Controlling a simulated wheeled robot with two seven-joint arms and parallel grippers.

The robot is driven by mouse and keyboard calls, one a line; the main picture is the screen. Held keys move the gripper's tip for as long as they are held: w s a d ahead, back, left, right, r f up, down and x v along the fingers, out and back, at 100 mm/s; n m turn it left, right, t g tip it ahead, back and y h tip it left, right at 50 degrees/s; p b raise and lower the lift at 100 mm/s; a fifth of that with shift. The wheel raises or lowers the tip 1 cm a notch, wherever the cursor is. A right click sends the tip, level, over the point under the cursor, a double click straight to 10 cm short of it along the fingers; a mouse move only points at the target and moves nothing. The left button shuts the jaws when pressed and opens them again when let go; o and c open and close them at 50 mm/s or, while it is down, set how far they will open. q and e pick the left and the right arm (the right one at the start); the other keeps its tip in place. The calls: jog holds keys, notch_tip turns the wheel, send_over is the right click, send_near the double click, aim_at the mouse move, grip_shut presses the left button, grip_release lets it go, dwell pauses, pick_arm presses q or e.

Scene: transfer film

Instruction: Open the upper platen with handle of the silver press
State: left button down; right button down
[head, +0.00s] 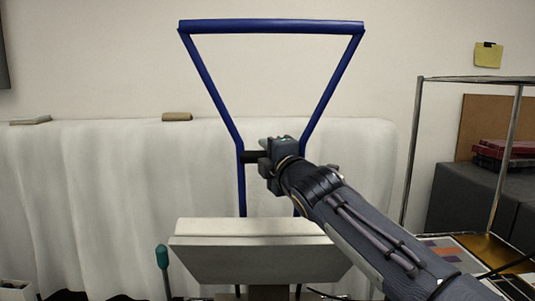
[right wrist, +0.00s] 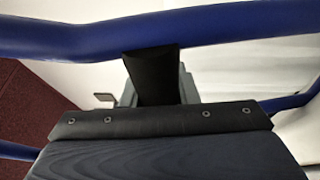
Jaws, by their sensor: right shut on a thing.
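The blue handle (head: 272,27) stands upright as a tall frame, wide at the top and narrowing to two bars lower down. Its blue tube also crosses the top of the right wrist view (right wrist: 235,24). A pale silver-grey platen block (head: 262,262) of the press shows below the handle; the handle's lower ends go behind it. My right gripper (head: 251,157) is at the narrow lower part of the handle, its dark fingers at the left bar, shut on the handle. In the right wrist view a black finger meets the blue tube; the exact contact is partly hidden. My left gripper is out of view.
A white-draped surface (head: 90,190) runs behind the press, with a small brown item (head: 177,116) on top. A teal-handled tool (head: 162,257) stands left of the block. A metal rack (head: 411,150) and dark boxes (head: 470,190) stand at the right.

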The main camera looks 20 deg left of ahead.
jog(key=shift+w+f, duration=0.35)
jog(key=shift+f, duration=0.45)
jog(key=c, duration=1.4)
grip_release()
jog(key=shift+c, duration=0.2)
jog(key=o, duration=0.3)
jog(key=shift+w, duration=0.2)
jog(key=shift+s+r, duration=0.15)
jog(key=shift+r, duration=0.15)
jog(key=b+v, duration=0.4)
jog(key=v, duration=0.3)
jog(key=shift+s+d, duration=0.2)
jog(key=shift+s, duration=0.15)
